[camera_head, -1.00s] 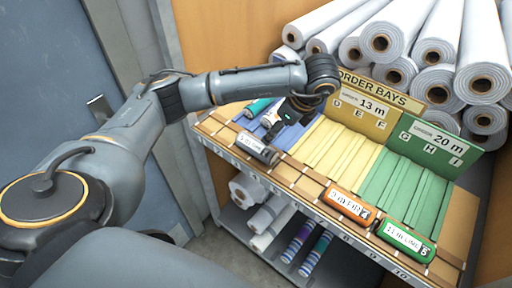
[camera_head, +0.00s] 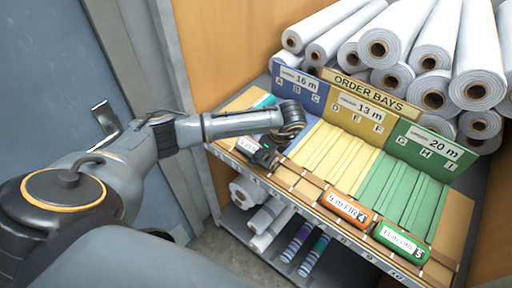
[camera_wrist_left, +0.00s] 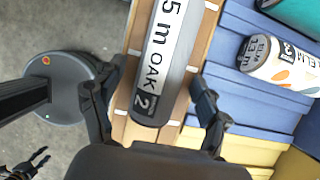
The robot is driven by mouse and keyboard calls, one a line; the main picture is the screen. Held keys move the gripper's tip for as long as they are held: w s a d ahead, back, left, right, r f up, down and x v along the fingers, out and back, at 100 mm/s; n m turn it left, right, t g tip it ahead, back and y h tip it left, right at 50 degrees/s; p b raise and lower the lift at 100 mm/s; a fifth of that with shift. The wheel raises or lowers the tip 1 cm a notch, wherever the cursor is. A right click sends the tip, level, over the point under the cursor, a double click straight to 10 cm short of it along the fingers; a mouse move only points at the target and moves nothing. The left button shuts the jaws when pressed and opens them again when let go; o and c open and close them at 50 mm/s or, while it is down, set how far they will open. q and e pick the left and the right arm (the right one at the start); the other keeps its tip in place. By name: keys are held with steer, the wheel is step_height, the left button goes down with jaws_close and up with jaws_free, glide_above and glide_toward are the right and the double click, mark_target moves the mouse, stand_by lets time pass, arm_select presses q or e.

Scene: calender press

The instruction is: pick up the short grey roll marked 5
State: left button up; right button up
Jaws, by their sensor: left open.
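The short grey roll (camera_wrist_left: 160,70) lies on the front wooden ledge, its white label reading "5 m OAK 2". In the head view the grey roll (camera_head: 247,144) is partly hidden by my left gripper (camera_head: 265,155). In the left wrist view my left gripper (camera_wrist_left: 157,88) is open, with one finger on each side of the roll's near end. I cannot tell whether the fingers touch it. A small dark claw at the lower left corner of the wrist view looks like my right gripper (camera_wrist_left: 25,165); its opening is unclear.
An orange roll (camera_head: 348,210) and a green roll (camera_head: 401,241) lie further right on the ledge. A patterned white roll (camera_wrist_left: 278,65) and a teal roll (camera_wrist_left: 295,14) lie in the blue bay. Large white rolls (camera_head: 400,40) are stacked behind the sign boards.

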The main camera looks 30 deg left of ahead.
arm_select(q)
steer(key=shift+f, duration=0.2)
steer(key=c, duration=1.3)
